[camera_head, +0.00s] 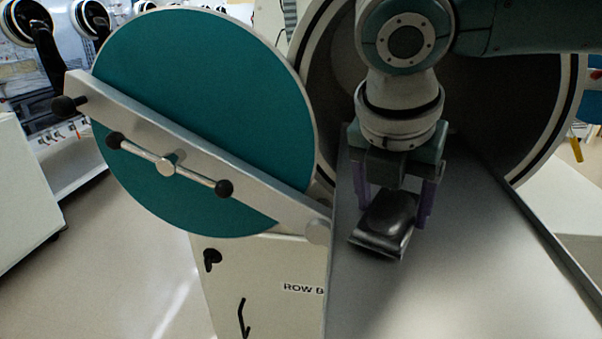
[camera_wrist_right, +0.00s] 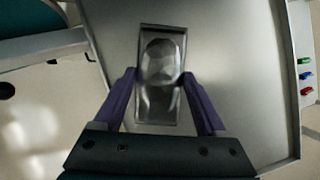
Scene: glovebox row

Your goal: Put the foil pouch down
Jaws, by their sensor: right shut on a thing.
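The foil pouch (camera_head: 388,222) is a dark, shiny silver packet with a bulging middle. It sits between the purple fingers of my right gripper (camera_head: 394,205), which is shut on it. In the head view the pouch is over the grey metal tray surface (camera_head: 470,270) near its left edge. In the right wrist view the pouch (camera_wrist_right: 161,75) lies lengthwise between the fingertips of the right gripper (camera_wrist_right: 160,85), over the tray (camera_wrist_right: 235,60). I cannot tell whether the pouch touches the tray. My left gripper is not in view.
A round teal door (camera_head: 215,90) with a metal bar and black-knobbed handle stands open on the left. The round port (camera_head: 572,80) is behind my right arm. The tray has a raised rim (camera_head: 540,235). Its front part is bare. A cabinet marked ROW B (camera_head: 265,290) stands below.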

